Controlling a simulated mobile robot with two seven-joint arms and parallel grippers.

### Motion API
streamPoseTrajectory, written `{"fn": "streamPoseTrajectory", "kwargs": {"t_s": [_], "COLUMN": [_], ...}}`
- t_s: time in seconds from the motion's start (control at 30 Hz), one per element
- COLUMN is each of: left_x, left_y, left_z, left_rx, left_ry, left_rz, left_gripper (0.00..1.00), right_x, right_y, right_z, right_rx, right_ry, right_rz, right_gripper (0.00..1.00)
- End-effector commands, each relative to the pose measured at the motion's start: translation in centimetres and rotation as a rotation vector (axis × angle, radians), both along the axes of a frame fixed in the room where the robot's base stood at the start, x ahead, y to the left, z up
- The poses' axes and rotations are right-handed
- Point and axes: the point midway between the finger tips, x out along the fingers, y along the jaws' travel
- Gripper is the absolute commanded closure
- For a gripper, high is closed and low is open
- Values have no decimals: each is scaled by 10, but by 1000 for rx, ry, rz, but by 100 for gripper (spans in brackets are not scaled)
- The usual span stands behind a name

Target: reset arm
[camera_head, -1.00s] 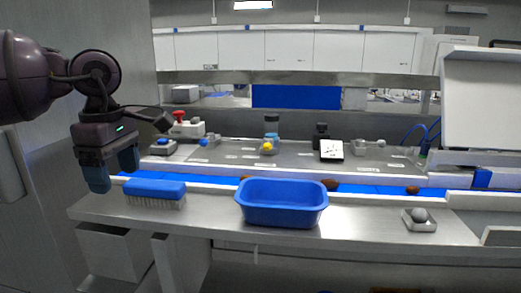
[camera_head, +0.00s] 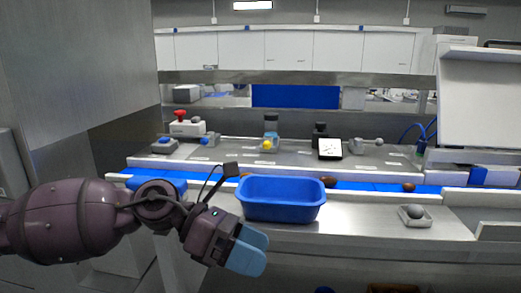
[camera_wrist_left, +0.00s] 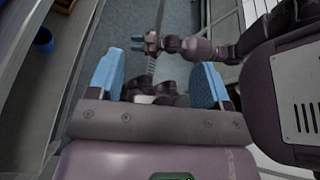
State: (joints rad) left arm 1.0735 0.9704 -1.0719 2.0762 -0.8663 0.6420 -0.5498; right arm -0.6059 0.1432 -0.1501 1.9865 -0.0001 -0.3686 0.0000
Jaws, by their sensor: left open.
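My left gripper (camera_head: 250,250) is low in front of the bench, below and left of the blue tub (camera_head: 283,213), pointing right. Its light-blue fingers overlap in the head view. In the left wrist view the two fingers of this gripper (camera_wrist_left: 163,85) stand wide apart with nothing between them. Another gripper of mine with blue fingertips, the right one (camera_wrist_left: 138,43), shows small at the top of the left wrist view; its jaw state is too small to tell. It is not in the head view.
Brown dates (camera_head: 329,181) lie on the blue conveyor (camera_head: 365,187) behind the tub.

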Motion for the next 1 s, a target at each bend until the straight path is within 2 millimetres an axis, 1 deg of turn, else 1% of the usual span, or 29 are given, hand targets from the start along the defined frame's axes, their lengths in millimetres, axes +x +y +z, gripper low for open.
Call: {"fn": "streamPoseTrajectory", "kwargs": {"t_s": [0.03,0.1,0.2,0.33,0.47,0.57,0.63,0.77,0.87,0.9,0.97,1.0], "left_x": [-5,-8,-7,1,14,26,33,44,48,47,44,41], "left_y": [-10,-19,-27,-26,-13,4,18,51,80,92,110,122], "left_z": [0,5,12,20,20,13,5,-19,-45,-57,-76,-90], "left_rx": [-80,-187,-334,-514,-682,-804,-884,-1026,-1125,-1164,-1219,-1255], "left_ry": [70,165,309,505,714,877,993,1209,1376,1441,1540,1605], "left_rz": [40,106,210,359,524,660,759,952,1112,1177,1278,1347], "left_gripper": [28,28,28,28,28,28,28,28,28,28,28,28], "right_x": [-1,-2,-2,0,2,5,6,8,8,8,8,7], "right_y": [0,0,0,0,0,1,1,1,1,1,1,1], "right_z": [-1,-1,-1,1,3,5,6,7,7,7,7,6], "right_rx": [0,-1,-1,0,0,0,1,0,0,0,0,0], "right_ry": [2,4,4,0,-7,-13,-16,-21,-21,-20,-20,-19], "right_rz": [0,-1,-1,0,1,2,4,5,5,4,4,4], "right_gripper": [63,63,63,63,63,63,63,63,63,63,63,63]}}
